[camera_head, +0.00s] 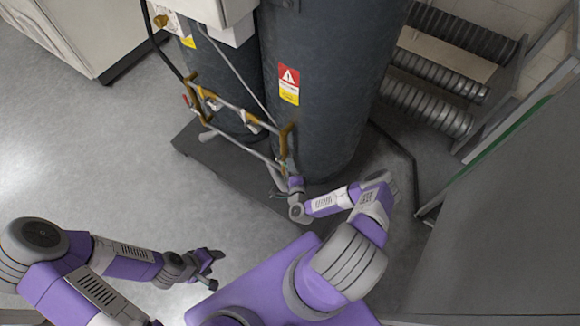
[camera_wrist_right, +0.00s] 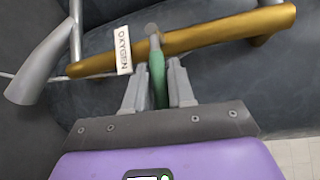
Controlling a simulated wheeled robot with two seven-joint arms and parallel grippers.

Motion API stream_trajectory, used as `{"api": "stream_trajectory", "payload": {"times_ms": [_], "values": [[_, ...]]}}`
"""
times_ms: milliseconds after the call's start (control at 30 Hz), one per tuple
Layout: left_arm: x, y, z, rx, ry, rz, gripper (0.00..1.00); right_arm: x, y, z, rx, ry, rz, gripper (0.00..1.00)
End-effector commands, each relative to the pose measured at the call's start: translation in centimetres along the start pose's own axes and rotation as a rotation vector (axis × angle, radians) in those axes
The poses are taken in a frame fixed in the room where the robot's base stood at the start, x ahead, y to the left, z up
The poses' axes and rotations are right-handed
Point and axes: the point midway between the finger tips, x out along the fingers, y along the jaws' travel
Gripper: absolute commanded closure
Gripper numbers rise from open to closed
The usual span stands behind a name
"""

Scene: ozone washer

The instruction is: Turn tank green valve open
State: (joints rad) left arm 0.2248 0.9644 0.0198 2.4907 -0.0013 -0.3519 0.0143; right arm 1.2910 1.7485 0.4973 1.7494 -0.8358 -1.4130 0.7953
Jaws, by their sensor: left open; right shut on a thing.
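The green valve handle (camera_wrist_right: 157,77) sits between the fingers of my right gripper (camera_wrist_right: 158,88) in the right wrist view, just below a brass pipe (camera_wrist_right: 205,38). A white tag reading "OXYGEN" (camera_wrist_right: 123,50) hangs beside it. My right gripper is shut on the green handle. In the head view my right gripper (camera_head: 285,180) is at the lower end of the pipework by the large dark tank (camera_head: 325,110), and the valve is mostly hidden there. My left gripper (camera_head: 212,267) is open and empty, above the floor at the lower left.
A second dark tank (camera_head: 222,85) stands to the left on the same dark base (camera_head: 207,155). A red valve handle (camera_head: 187,101) is at the far end of the pipework. Ribbed cylinders (camera_head: 425,105) and a grey panel (camera_head: 510,220) are at the right. The left floor is clear.

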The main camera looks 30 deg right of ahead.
Motion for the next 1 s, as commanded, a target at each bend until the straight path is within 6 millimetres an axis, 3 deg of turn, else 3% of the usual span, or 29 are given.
{"api": "stream_trajectory", "payload": {"times_ms": [267,700,1000], "values": [[-1.1,0.4,0.1,0.000,0.000,0.000,0.40,-0.1,-0.5,0.1,-0.031,0.006,0.031,1.00],[-6.7,2.5,0.3,0.000,0.000,0.000,0.40,-0.1,-2.5,0.8,-0.235,0.062,0.234,1.00],[-9.4,3.5,0.4,0.000,0.000,0.000,0.40,0.1,-3.2,1.1,-0.365,0.099,0.363,1.00]]}}
